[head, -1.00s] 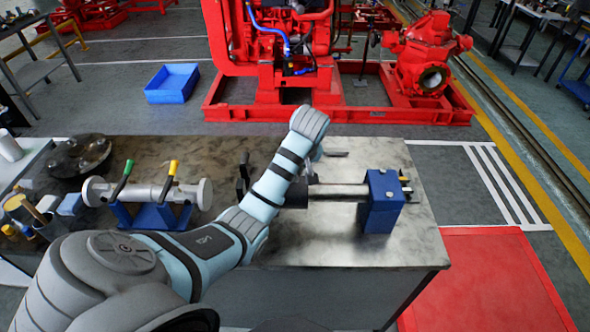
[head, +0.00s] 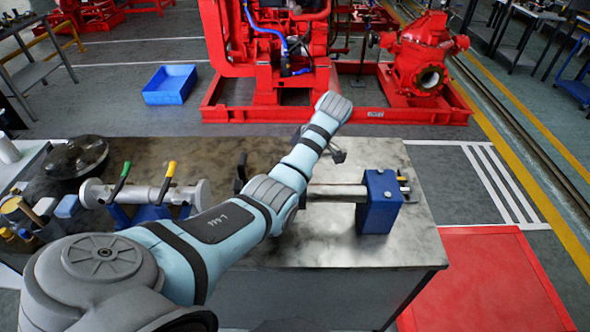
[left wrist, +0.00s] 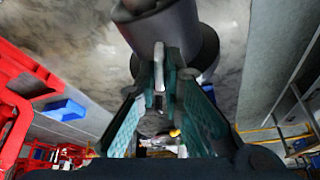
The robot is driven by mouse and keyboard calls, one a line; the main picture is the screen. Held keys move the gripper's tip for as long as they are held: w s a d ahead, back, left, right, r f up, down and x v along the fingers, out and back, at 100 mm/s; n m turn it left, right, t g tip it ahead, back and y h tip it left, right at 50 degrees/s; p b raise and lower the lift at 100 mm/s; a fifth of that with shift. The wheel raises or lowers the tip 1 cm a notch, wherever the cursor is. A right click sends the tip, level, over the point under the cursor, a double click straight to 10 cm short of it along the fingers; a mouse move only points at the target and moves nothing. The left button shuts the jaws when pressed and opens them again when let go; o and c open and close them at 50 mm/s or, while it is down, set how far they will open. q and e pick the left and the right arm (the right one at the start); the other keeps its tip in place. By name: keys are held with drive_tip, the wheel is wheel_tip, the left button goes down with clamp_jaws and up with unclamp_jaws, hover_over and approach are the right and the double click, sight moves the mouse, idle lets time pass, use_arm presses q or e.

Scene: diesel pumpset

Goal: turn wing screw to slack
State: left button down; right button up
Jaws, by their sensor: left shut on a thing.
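My left gripper (left wrist: 164,76) shows in the left wrist view with a teal-lined finger on each side of a thin pale metal piece, which looks like the wing screw (left wrist: 158,62). The fingers are shut on it. It stands out from a dark grey cylinder (left wrist: 185,32). In the head view my left arm reaches over the bench, and a small dark part of the gripper (head: 338,155) shows beside the wrist. A steel shaft (head: 335,192) runs into a blue block (head: 380,205). My arm hides the shaft's left end and the screw there. My right gripper is not in view.
A metal workbench (head: 330,245) carries a flanged pipe (head: 145,192) with green and yellow handles. Several small tools stand at the left. A red pumpset (head: 340,112) and a blue bin (head: 170,84) are on the floor beyond. The bench's front right is clear.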

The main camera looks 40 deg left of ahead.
use_arm(q)
drive_tip(key=shift+n, duration=0.6)
drive_tip(key=c, duration=1.7)
unclamp_jaws()
drive_tip(key=shift+a, duration=0.1)
